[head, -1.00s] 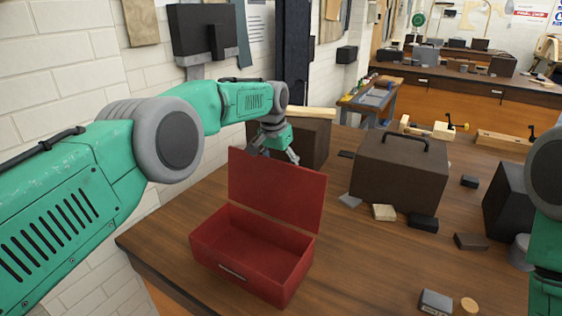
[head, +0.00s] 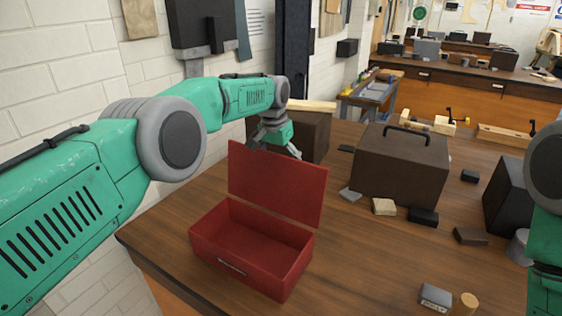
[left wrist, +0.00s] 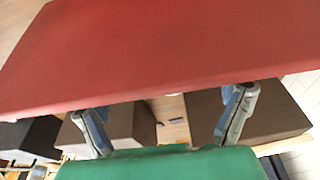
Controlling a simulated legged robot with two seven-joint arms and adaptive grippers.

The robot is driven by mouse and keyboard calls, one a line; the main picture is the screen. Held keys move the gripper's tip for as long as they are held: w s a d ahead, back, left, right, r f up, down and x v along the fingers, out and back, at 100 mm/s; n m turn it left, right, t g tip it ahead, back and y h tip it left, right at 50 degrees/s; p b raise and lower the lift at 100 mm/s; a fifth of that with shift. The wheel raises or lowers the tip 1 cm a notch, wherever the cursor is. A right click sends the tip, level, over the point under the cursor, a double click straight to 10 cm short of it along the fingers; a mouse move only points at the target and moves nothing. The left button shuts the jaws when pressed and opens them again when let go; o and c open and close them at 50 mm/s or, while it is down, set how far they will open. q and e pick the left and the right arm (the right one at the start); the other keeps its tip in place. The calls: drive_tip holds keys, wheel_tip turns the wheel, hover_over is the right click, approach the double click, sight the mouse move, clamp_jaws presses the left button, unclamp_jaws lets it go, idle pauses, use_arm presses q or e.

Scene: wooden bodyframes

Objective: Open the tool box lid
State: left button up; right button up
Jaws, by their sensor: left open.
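The red tool box (head: 250,250) stands on the wooden bench with its lid (head: 277,185) raised, standing up from the back edge. The inside of the box looks empty. My left gripper (head: 278,150) is behind the top of the lid, partly hidden by it. In the left wrist view the red lid (left wrist: 170,50) fills the upper part, and the two fingers of my left gripper (left wrist: 165,118) are spread apart with nothing between them. I cannot tell whether the fingers touch the lid. On the right only part of my right arm shows; its gripper is out of view.
A dark brown case with a handle (head: 400,170) stands right of the tool box. A brown box (head: 315,138) is behind the lid. Small blocks (head: 383,207) lie on the bench (head: 360,260), which is clear just right of the tool box.

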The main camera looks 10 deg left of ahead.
use_arm(q)
drive_tip(key=v, duration=1)
drive_tip(key=shift+r, duration=0.2)
drive_tip(key=shift+s+r, duration=0.1)
drive_tip(key=shift+r, duration=0.45)
